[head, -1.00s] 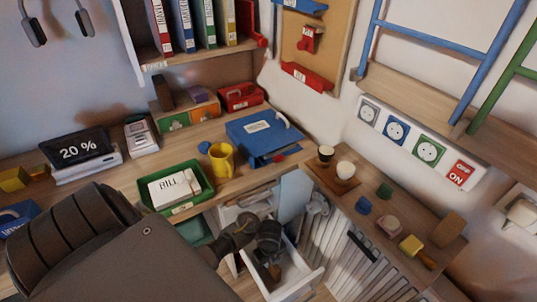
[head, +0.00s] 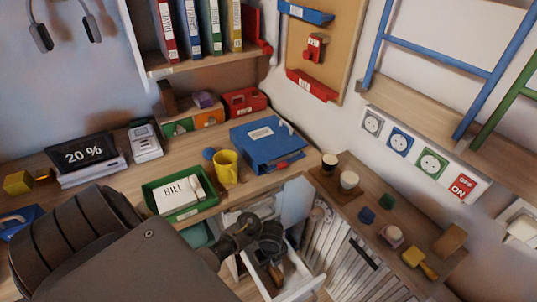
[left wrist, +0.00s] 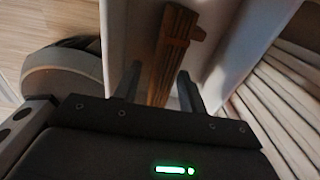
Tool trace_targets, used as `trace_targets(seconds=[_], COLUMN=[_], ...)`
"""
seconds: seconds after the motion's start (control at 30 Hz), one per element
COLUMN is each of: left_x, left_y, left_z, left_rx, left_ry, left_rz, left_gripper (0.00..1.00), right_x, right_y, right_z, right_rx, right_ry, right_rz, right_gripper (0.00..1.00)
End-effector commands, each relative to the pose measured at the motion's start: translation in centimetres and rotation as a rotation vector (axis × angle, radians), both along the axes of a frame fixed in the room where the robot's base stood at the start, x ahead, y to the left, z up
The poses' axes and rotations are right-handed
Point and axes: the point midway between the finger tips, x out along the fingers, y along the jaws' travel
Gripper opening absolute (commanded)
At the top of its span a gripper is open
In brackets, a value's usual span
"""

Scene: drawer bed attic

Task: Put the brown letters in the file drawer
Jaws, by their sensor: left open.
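The white file drawer (head: 302,290) is pulled open under the desk, and its white walls fill much of the left wrist view (left wrist: 228,70). A brown wooden piece (head: 276,276), probably the brown letters, is inside it. In the left wrist view the brown piece (left wrist: 174,45) stands lengthwise beyond and between my fingers, apart from both as far as I can see. My left gripper (head: 271,258) is over the drawer opening, pointing in. Its two fingers (left wrist: 158,84) are spread open. My right gripper is not in view.
On the desk are a green tray (head: 157,198) with a BILL box, a yellow mug (head: 226,167) and a blue binder (head: 263,146). A side shelf right of the drawer carries cups (head: 349,180), small blocks and a yellow brush (head: 413,257). White slats (head: 345,262) stand close beside the drawer.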

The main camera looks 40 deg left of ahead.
Motion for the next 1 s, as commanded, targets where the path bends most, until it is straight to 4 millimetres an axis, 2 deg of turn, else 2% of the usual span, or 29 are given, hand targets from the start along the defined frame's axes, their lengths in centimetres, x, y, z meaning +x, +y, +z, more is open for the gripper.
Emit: trace_targets(seconds=[0.03, 0.07, 0.17, 0.27, 0.4, 0.6, 1.0], left_x=[0.1, 0.1, 0.1, 0.0, 0.0, 0.0, 0.0], left_y=[-0.1, -0.1, 0.0, 0.1, 0.2, 0.2, 0.2], left_z=[0.4, 1.2, 3.4, 5.3, 7.1, 8.2, 8.3], left_rx=[-0.002, -0.002, -0.002, -0.002, -0.001, -0.002, -0.001], left_ry=[-0.003, -0.004, -0.001, -0.002, -0.001, -0.002, -0.001], left_rz=[0.0, 0.001, 0.001, 0.001, 0.0, 0.0, 0.0], left_gripper=[0.41, 0.41, 0.41, 0.41, 0.41, 0.41, 0.41], right_x=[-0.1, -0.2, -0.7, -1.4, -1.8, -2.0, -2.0], right_y=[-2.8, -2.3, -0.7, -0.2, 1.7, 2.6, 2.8], right_z=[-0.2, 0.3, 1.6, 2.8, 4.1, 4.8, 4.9], right_rx=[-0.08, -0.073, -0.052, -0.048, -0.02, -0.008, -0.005], right_ry=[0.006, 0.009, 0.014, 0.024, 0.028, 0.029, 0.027], right_rz=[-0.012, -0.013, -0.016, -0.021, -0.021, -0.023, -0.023], right_gripper=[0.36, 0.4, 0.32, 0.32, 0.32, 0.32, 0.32])
